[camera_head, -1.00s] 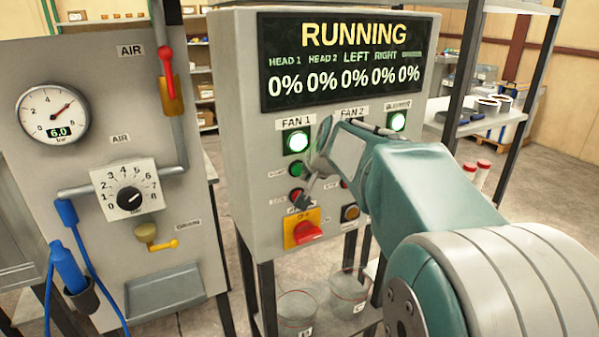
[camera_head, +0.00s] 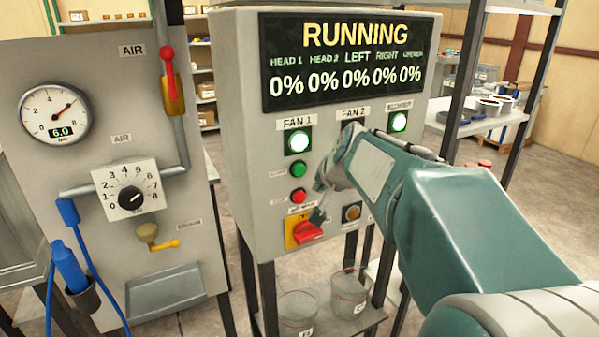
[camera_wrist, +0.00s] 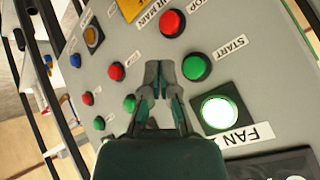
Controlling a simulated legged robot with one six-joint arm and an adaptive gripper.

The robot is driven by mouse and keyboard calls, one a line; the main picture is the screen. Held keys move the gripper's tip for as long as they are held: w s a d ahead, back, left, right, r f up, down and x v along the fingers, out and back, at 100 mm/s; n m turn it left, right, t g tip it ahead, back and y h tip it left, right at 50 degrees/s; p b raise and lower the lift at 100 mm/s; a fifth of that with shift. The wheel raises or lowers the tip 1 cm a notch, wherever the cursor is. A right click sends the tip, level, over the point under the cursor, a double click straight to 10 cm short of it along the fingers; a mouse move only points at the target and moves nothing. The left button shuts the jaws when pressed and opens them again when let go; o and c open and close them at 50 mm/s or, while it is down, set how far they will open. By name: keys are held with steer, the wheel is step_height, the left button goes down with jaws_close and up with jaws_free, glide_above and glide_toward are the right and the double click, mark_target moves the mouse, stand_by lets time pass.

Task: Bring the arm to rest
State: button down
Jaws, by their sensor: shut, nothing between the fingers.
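My gripper (camera_head: 318,216) is shut and empty in front of the lower part of the control panel (camera_head: 245,150), close to the red rotary switch (camera_head: 306,232) on its yellow plate in the head view. In the wrist view my gripper (camera_wrist: 163,68) points at the panel's buttons, with a green START button (camera_wrist: 196,67) and a red STOP button (camera_wrist: 171,23) near its fingertips. I cannot tell any contact with the panel. My teal arm reaches in from the lower right and hides part of the panel's right side.
The display (camera_head: 345,60) reads RUNNING, with 0% values. The FAN 1 lamp (camera_head: 298,141) is lit. An air panel (camera_head: 110,180) with a gauge (camera_head: 54,114) stands at left. Clear containers (camera_head: 348,292) stand on a shelf below.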

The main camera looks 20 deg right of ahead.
stand_by(0.5)
steer(key=s+a+f+n+g, duration=0.1)
steer(key=s+a+f+n, duration=0.3)
steer(key=s+a, duration=0.3)
steer(key=s+a+f+n+g, duration=0.2)
steer(key=s+a+f+n, duration=0.2)
steer(key=s, duration=1.2)
steer(key=a, duration=0.3)
steer(key=shift+s+a+f+y, duration=0.2)
steer(key=shift+a+f+y, duration=0.1)
steer(key=shift+a, duration=0.05)
